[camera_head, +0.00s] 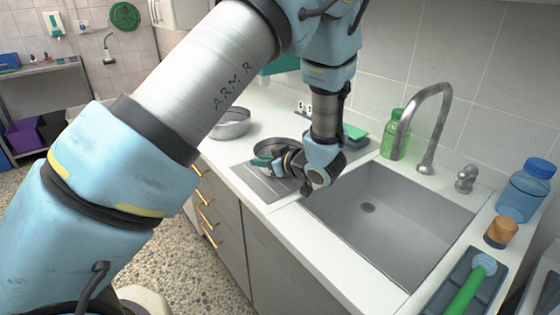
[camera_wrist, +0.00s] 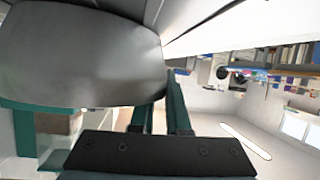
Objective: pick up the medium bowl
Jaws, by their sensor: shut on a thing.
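A round grey metal bowl (camera_head: 272,144) is at my gripper (camera_head: 266,161), above the ribbed drainboard left of the sink. I take it to be the medium bowl. My gripper is shut on its rim, and its lower part is partly hidden by the gripper. In the wrist view the bowl (camera_wrist: 80,55) fills the upper left, with the teal fingers (camera_wrist: 162,98) at its right edge. I cannot tell whether the bowl touches the drainboard. A second metal bowl (camera_head: 230,124) stands on the counter farther back, partly hidden by my arm.
The empty sink (camera_head: 390,215) with its tall faucet (camera_head: 425,120) lies right of my gripper. A green bottle (camera_head: 396,138) stands behind it.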

